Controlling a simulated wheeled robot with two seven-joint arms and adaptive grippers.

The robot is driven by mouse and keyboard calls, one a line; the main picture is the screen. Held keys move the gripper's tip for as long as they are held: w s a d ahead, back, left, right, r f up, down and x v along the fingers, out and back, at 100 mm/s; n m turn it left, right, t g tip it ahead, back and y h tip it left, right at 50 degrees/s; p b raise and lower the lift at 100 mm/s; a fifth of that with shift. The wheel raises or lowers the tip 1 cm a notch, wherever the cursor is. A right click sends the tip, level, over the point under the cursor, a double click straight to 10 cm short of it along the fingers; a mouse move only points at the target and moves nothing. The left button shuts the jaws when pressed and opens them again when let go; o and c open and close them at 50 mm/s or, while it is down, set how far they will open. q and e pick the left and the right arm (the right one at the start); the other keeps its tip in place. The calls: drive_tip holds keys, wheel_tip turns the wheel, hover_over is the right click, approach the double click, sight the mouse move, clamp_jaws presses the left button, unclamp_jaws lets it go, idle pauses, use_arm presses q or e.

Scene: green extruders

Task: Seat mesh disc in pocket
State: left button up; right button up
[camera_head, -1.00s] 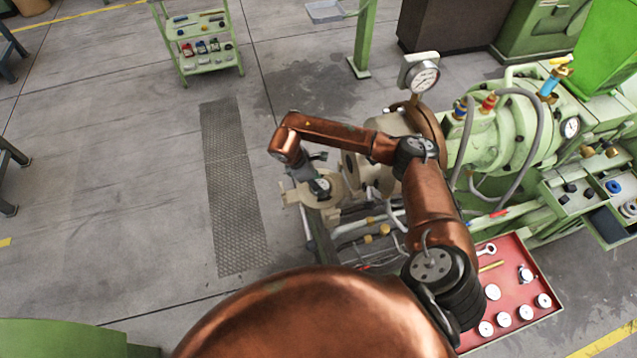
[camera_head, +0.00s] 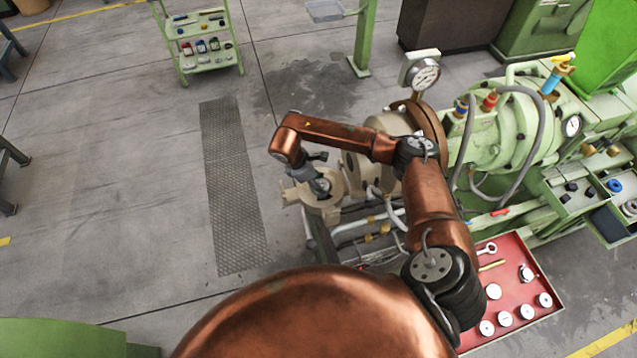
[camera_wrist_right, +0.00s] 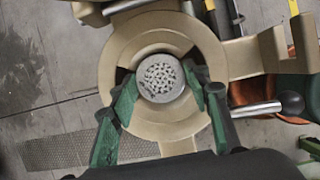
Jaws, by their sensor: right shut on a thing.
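The mesh disc (camera_wrist_right: 161,76) is a small round grey piece with a perforated face, seen near the middle of the right wrist view. My right gripper (camera_wrist_right: 161,86) has its green-padded fingers on both sides of the disc and is shut on it. Behind the disc is the tan ring-shaped holder (camera_wrist_right: 120,48), whose round pocket surrounds it in the picture. I cannot tell whether the disc is inside the pocket or just above it. In the head view my right gripper (camera_head: 319,186) points down at the tan holder (camera_head: 333,204), and the disc is hidden there. My left gripper is not in view.
The green extruder (camera_head: 510,135) with hoses and a gauge (camera_head: 425,75) stands right of the holder. A red tray (camera_head: 514,312) with several white discs lies at lower right. A green cart (camera_head: 198,45) stands far back.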

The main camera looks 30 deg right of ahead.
drive_tip(key=o, duration=1.3)
drive_tip(key=shift+o, duration=0.2)
drive_tip(key=shift+s+f, duration=0.1)
drive_tip(key=shift+r+p, duration=2.45)
drive_tip(key=shift+r, duration=1.65)
